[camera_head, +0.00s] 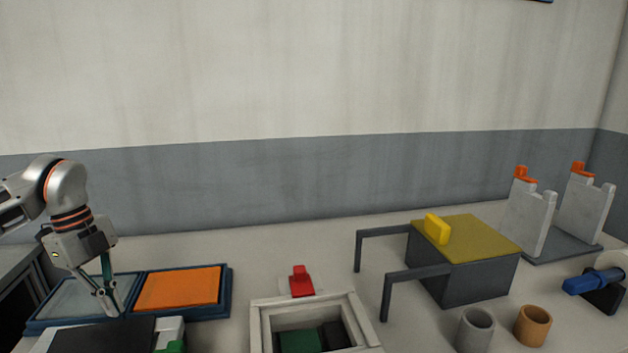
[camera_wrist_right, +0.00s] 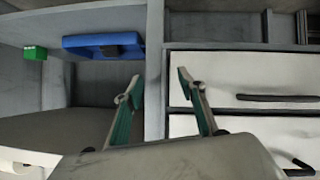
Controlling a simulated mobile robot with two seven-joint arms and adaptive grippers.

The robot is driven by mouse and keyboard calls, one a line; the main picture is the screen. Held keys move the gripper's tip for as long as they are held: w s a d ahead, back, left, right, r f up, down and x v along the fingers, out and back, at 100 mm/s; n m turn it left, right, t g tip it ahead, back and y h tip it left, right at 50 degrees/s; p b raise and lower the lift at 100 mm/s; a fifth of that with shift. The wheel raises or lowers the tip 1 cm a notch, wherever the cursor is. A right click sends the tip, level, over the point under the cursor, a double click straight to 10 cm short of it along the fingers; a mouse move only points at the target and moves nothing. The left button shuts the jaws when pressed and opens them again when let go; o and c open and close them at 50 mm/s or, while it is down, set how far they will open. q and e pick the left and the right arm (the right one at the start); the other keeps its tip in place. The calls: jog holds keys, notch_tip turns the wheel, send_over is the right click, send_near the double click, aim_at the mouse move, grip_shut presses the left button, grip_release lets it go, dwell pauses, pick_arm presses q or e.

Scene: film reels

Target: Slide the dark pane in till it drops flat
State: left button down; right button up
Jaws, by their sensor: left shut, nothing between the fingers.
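A flat dark pane (camera_head: 103,338) lies on or in a white holder (camera_head: 172,328) at the bottom left of the head view, cut off by the lower edge. Whether the pane is flat or slightly tilted cannot be told. My left gripper (camera_head: 112,311) points down, shut and empty, just beyond the pane's far edge in the picture. Whether its tips touch anything is unclear. My right gripper (camera_wrist_right: 160,75) shows in the right wrist view, its two teal-padded fingers apart with nothing between them. The pane does not show in that view.
A blue tray (camera_head: 228,295) with grey and orange panels lies beyond the pane. A white open box (camera_head: 258,325), a yellow-topped grey box (camera_head: 470,280) and two cups stand rightward. The right wrist view shows white drawers (camera_wrist_right: 240,80) and a blue object (camera_wrist_right: 85,42).

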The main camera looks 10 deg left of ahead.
aim_at(109, 324)
pick_arm(q)
jog(key=shift+s+d+p, duration=0.25)
jog(key=shift+s+p, duration=0.05)
jog(key=shift+s, duration=0.5)
jog(key=shift+s+d+p, duration=0.25)
jog(key=shift+s, duration=0.5)
pick_arm(e)
jog(key=shift+w+r, duration=0.3)
jog(key=shift+r, duration=0.65)
pick_arm(q)
jog(key=shift+s+d+f, duration=0.1)
jog(key=shift+s, duration=0.2)
pick_arm(e)
jog(key=shift+r, duration=0.1)
pick_arm(q)
jog(key=shift+s, duration=0.1)
pick_arm(e)
jog(key=shift+r, duration=0.15)
pick_arm(q)
jog(key=shift+w+p, duration=0.3)
jog(key=shift+p, duration=0.2)
jog(key=shift+w, duration=0.1)
pick_arm(e)
jog(key=shift+w+r, duration=0.25)
jog(key=shift+r, duration=0.35)
